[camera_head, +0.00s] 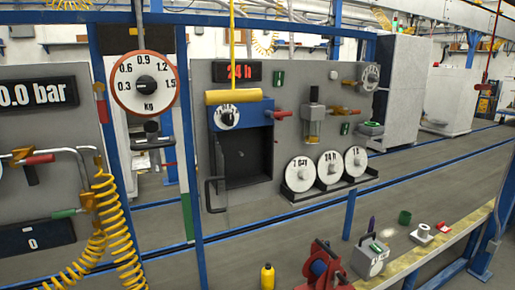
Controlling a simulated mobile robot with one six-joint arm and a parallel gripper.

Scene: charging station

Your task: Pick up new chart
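Three round white discs that look like charts stand side by side in a dark rack (335,187) low on the grey panel. I cannot tell which disc is the new chart. My gripper is not in view.
A workbench (452,222) at lower right holds a metal box with a handle (369,259), a green cup (405,217) and a white spool-like part (421,234). A red vise-like object (321,266) and yellow bottle (267,276) are in front. Yellow coiled hoses (113,225) hang left.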

